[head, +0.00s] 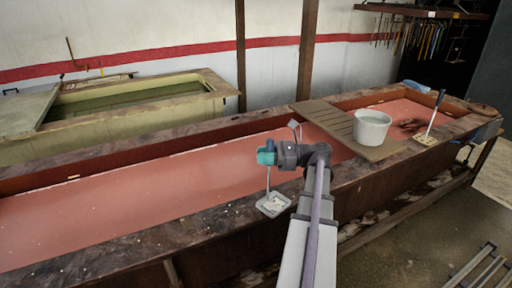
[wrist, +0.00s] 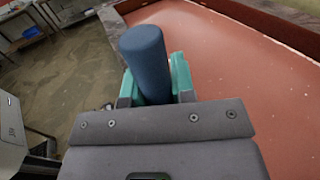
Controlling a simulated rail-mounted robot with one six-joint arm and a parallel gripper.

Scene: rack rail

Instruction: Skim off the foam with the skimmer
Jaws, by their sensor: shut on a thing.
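My gripper (head: 266,155) has teal fingers and is shut on a thick blue handle, which stands up between the fingers in the wrist view (wrist: 145,60). In the head view a thin pale rod runs down from my gripper to a pale square piece (head: 273,204) at the vat's front rim. I take this to be the skimmer; I cannot tell whether the square piece is its head or a rest under it. The long vat (head: 75,258) holds red liquid (head: 130,185). Small pale specks dot the liquid; a clear foam patch is hard to make out.
A wooden board (head: 325,117) bridges the vat, with a white bucket (head: 371,127) on it. Right of it, a dark-handled tool (head: 435,112) stands on a pale pad at the front rim. A second vat (head: 130,104) lies behind. The liquid left of my gripper is unobstructed.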

